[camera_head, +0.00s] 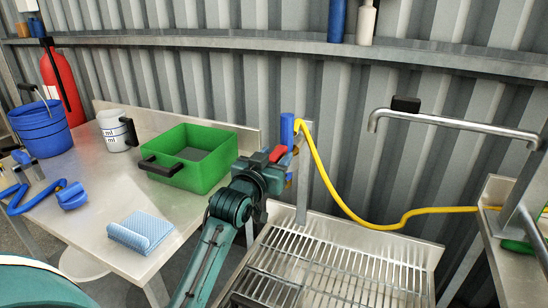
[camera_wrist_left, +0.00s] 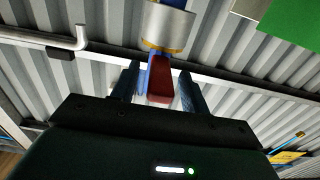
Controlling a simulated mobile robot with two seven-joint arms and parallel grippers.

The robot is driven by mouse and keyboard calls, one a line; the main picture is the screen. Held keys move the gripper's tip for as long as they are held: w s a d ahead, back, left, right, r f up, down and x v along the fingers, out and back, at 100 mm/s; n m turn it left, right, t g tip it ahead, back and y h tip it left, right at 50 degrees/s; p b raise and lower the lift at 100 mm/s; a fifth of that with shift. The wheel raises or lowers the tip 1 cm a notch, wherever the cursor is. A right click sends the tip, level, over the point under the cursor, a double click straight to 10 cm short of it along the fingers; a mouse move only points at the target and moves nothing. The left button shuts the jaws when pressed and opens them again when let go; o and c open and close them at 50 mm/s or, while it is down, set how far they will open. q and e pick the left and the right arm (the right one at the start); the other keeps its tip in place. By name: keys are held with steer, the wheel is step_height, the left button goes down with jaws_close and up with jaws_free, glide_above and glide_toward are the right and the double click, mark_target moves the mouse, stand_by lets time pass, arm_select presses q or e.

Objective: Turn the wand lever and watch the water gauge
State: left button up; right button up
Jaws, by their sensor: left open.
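The wand is an upright blue cylinder (camera_head: 287,130) with a yellow hose (camera_head: 335,180), standing at the back of the slatted metal rack. Its red lever (camera_head: 278,154) sits low beside the blue part. My left gripper (camera_head: 268,165) is at the lever. In the left wrist view the red lever (camera_wrist_left: 159,78) lies between the fingers of the open gripper (camera_wrist_left: 159,88), with gaps visible at the sides. A metal cylinder (camera_wrist_left: 170,25) is just beyond. I cannot make out a water gauge. My right gripper is not in view.
Left of the rack, a metal table holds a green tote (camera_head: 195,150), a white jug (camera_head: 117,130), a blue bucket (camera_head: 40,128) and a folded blue cloth (camera_head: 140,232). The slatted rack (camera_head: 345,260) is bare.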

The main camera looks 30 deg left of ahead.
arm_select(q)
jaws_close()
stand_by(0.3)
